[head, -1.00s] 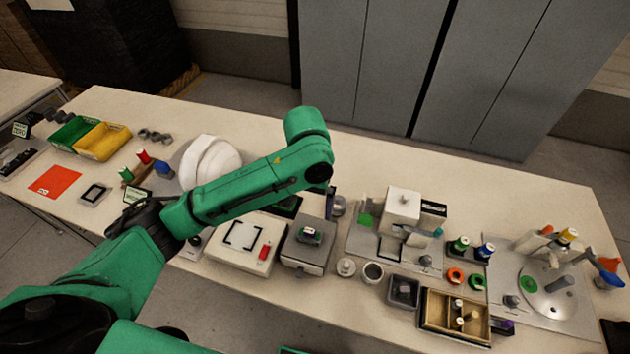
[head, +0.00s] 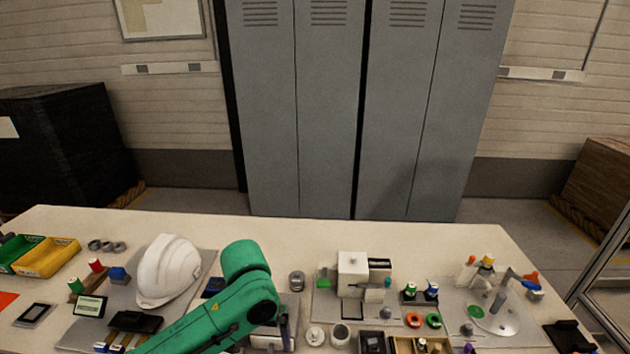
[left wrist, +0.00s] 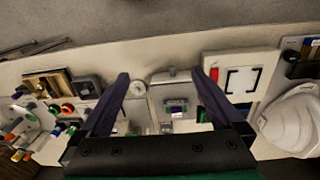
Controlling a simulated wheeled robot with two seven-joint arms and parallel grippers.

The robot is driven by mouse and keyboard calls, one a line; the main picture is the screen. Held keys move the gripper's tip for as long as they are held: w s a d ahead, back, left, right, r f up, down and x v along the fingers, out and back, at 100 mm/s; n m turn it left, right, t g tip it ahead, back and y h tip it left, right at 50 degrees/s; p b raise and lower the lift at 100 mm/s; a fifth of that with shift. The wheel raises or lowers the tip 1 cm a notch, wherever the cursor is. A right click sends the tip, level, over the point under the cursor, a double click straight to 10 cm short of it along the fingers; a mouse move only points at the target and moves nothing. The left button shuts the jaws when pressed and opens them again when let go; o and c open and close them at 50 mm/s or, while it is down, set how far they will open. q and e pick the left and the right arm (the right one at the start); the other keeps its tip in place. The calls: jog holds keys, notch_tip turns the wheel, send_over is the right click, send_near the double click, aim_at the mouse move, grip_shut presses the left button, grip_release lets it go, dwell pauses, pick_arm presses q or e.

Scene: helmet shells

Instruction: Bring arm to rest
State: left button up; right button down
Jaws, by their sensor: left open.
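My left arm (head: 222,312) is green and reaches in from the bottom edge of the head view, bent over the front of the bench. In the left wrist view my left gripper (left wrist: 160,76) is open, with two dark purple fingers spread wide and nothing between them. It hangs over the bench's front edge area. My right gripper is not in view.
A white helmet shell (head: 168,270) sits left of the arm. A white-topped fixture (head: 353,266), green and orange rings, and a round plate (head: 494,320) stand to the right. Yellow bin (head: 48,258) is far left. The bench's back strip is clear; grey lockers (head: 330,110) stand behind.

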pick_arm(q)
jog(key=s+d+f+m+t+h, duration=0.1)
jog(key=s+f+m+t+h, duration=0.1)
jog(key=s+f+h, duration=0.15)
jog(key=s+a+f+n+t+y, duration=0.1)
jog(key=s+a+f+y, duration=0.2)
jog(key=a, duration=0.4)
jog(key=s+a+f+y, duration=0.1)
jog(key=s+a+f, duration=0.2)
jog(key=s+a, duration=0.3)
notch_tip(320, 180, down, 24)
jog(key=s+g+b, duration=0.1)
jog(key=b, duration=0.2)
jog(key=s+a+f+b, duration=0.1)
jog(key=s+a+f, duration=0.1)
jog(key=s+f, duration=0.6)
jog(key=s+a+f+g+b, duration=0.1)
jog(key=s+f, duration=0.8)
jog(key=shift+a, duration=0.35)
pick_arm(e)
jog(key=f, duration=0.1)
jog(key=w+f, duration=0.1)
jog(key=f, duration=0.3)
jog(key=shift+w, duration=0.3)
pick_arm(q)
jog(key=shift+f, duration=0.1)
